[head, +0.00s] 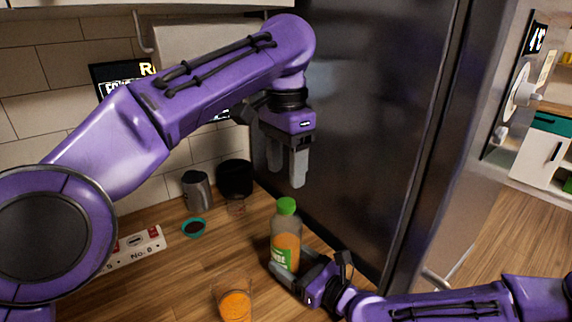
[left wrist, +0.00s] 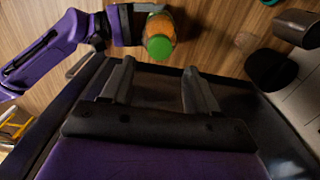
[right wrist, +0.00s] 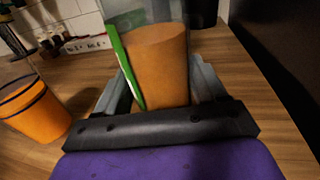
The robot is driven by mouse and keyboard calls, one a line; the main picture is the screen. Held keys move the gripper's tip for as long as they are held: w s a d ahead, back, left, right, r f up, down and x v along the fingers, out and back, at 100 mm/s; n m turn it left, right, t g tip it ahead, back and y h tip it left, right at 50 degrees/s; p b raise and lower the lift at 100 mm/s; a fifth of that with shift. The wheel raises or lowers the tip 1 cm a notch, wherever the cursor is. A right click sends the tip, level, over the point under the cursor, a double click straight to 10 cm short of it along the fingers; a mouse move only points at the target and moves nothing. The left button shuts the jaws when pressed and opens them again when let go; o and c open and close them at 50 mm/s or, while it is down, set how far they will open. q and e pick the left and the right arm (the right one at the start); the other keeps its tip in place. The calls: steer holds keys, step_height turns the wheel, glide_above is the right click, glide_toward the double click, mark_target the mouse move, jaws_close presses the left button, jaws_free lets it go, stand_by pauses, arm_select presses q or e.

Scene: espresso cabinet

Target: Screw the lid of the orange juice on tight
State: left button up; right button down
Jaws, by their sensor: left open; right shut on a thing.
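The orange juice bottle (head: 286,242) stands upright on the wooden counter, part full of orange juice, with a green label. Its green lid (head: 287,206) sits on top of the neck; how tight it is cannot be told. The lid also shows from above in the left wrist view (left wrist: 159,46). My right gripper (head: 283,270) is shut on the lower part of the bottle, with a finger on each side in the right wrist view (right wrist: 160,85). My left gripper (head: 298,165) is open and empty, pointing down above the lid's height and apart from it. Its spread fingers also show in the left wrist view (left wrist: 158,80).
A glass of orange juice (head: 235,300) stands front left of the bottle. A tall dark cabinet (head: 370,120) closes the right side.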

mark_target(286, 201)
arm_select(q)
steer(key=shift+f, duration=0.1)
step_height(286, 201, down, 8)
steer(key=shift+r, duration=0.1)
stand_by(0.3)
steer(key=c, duration=1)
steer(key=shift+m, duration=0.5)
steer(key=shift+c, duration=0.2)
steer(key=o, duration=1.2)
steer(key=shift+o, duration=0.2)
